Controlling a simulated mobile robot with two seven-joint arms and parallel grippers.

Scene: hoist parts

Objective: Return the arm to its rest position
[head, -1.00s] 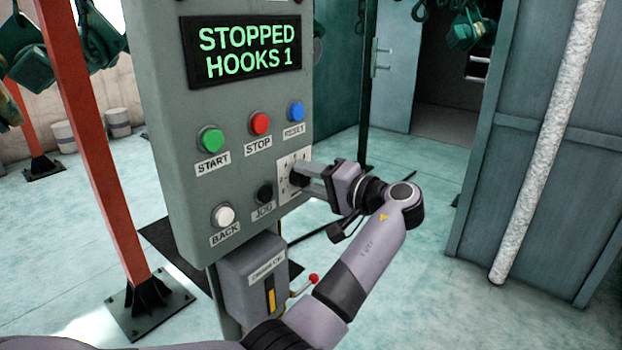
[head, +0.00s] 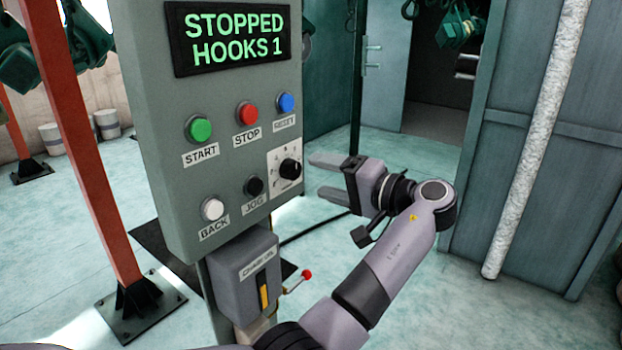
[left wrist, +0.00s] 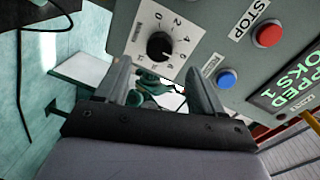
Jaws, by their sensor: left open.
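My left gripper (head: 322,176) is open and empty, to the right of the grey control panel (head: 160,130) in the head view. Its two fingers point left at the panel and stand apart from the black selector knob (head: 290,168). In the left wrist view the finger tips (left wrist: 160,75) frame an empty gap, with the knob (left wrist: 160,46) and its numbered dial beyond them. The left arm (head: 385,275) reaches up from the bottom of the head view with its elbow bent. My right gripper is not in view.
The panel bears a display (head: 232,38) reading "STOPPED HOOKS 1" and several buttons. Below it a small grey box (head: 245,275) has a red-tipped lever (head: 300,280). An orange post (head: 85,150) stands left. A teal cabinet (head: 550,160) and a white pipe (head: 535,140) stand right.

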